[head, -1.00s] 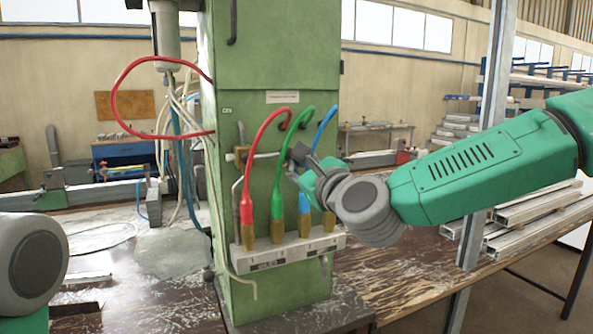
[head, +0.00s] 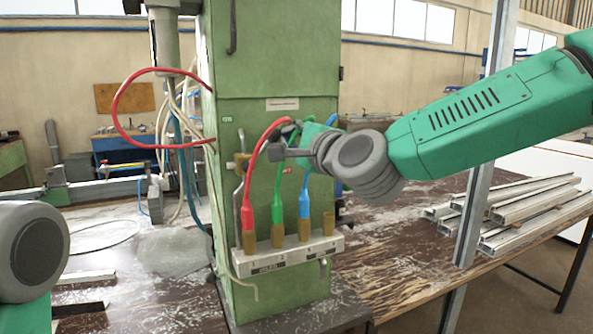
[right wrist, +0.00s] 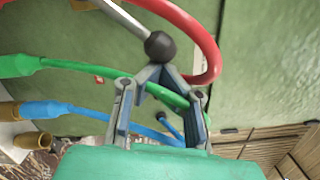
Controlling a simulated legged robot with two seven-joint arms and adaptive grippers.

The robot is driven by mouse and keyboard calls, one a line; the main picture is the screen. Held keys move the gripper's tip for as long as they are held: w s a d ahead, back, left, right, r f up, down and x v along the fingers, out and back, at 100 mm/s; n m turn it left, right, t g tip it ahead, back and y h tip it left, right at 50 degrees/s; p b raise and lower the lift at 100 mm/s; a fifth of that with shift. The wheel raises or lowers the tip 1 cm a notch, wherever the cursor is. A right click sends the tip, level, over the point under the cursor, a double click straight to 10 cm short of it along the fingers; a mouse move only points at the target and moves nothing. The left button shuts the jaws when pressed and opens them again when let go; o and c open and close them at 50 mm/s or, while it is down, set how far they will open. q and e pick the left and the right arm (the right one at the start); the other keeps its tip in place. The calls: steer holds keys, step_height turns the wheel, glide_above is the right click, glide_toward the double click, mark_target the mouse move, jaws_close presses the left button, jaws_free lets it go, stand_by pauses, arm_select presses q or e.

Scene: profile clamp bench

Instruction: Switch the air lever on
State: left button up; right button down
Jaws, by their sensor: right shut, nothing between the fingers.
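The air lever is a silver rod with a black ball knob (head: 276,151). In the right wrist view the rod (right wrist: 122,17) and knob (right wrist: 160,45) lie just beyond my fingertips. My right gripper (head: 297,153) is shut and empty, its tips right beside the knob; I cannot tell whether they touch. The right wrist view shows the fingers (right wrist: 161,72) meeting at the tips. My left gripper is out of view.
Red (head: 249,185), green (head: 278,208) and blue (head: 304,190) hoses rise from a socket block (head: 290,255) and loop close around the right gripper. The green column (head: 270,60) stands behind. Metal profiles (head: 530,205) lie on the bench at right.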

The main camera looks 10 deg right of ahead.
steer(key=a+r+n, duration=0.1)
steer(key=r+n+p, duration=0.1)
steer(key=n, duration=0.1)
steer(key=shift+s+a, duration=0.3)
steer(key=shift+a, duration=0.05)
steer(key=shift+s+a+r+n+g+p, duration=0.1)
steer(key=shift+a+r+n+g+p, duration=0.1)
steer(key=shift+a+n+p, duration=0.2)
steer(key=shift+s+a+r+n+g+p, duration=0.1)
steer(key=shift+a+r+n+p, duration=0.15)
steer(key=shift+n, duration=0.25)
steer(key=shift+s+a+r+n+h+p, duration=0.2)
steer(key=shift+a+n+p, duration=0.4)
steer(key=shift+n, duration=0.3)
steer(key=shift+s+a+r+n+h+p, duration=0.1)
steer(key=shift+s+a+r+n+p, duration=0.2)
steer(key=shift+a+n, duration=0.5)
steer(key=shift+w+d, duration=0.2)
